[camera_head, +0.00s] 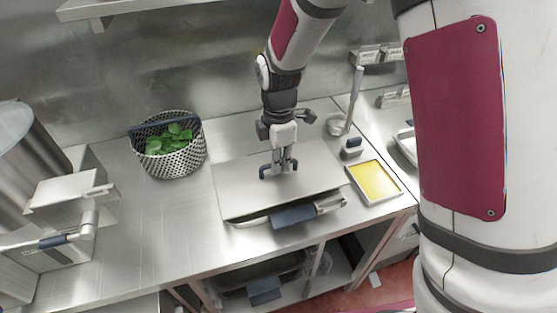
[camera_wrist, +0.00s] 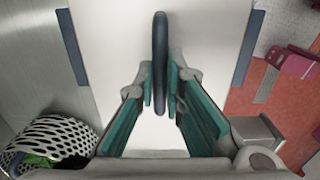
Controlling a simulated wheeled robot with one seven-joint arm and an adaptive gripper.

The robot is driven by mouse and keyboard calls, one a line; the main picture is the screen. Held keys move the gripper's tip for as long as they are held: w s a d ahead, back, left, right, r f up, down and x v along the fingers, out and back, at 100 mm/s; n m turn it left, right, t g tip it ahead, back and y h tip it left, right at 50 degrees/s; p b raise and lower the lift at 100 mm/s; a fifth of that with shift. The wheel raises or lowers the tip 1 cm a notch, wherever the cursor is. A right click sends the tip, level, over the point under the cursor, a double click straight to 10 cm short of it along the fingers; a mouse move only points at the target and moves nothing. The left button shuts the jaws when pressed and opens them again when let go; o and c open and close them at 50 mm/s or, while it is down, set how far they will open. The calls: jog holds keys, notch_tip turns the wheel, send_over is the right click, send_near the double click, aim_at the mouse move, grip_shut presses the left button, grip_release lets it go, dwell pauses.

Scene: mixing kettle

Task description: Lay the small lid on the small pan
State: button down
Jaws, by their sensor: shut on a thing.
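My gripper (camera_head: 283,168) is shut on the dark handle of the flat grey lid (camera_head: 240,190). In the wrist view, the handle (camera_wrist: 160,62) stands between the fingers (camera_wrist: 160,85), with the pale lid plate (camera_wrist: 115,35) below. The lid is above a shallow metal pan (camera_head: 245,222) on the counter and hides most of it. The pan's blue front grip (camera_head: 293,215) shows below the lid's front edge. In the wrist view, blue grips show on both sides of the lid. I cannot tell whether lid and pan touch.
A perforated basket (camera_head: 172,160) of green leaves stands left on the steel counter (camera_head: 150,225). A tray of yellow content (camera_head: 374,181) is close on the right. Another pan with a blue grip (camera_head: 265,290) is on the shelf below. The counter's left middle is clear.

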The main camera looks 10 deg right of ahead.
jog(key=shift+f, duration=0.25)
jog(key=shift+f+b, duration=0.5)
jog(key=shift+f, duration=0.45)
jog(key=shift+f, duration=0.2)
dwell(0.4)
jog(key=c, duration=1.1)
grip_release()
jog(key=shift+r, duration=0.1)
jog(key=shift+r+p, duration=1.15)
jog(key=shift+r, duration=2.25)
jog(key=shift+r, duration=0.1)
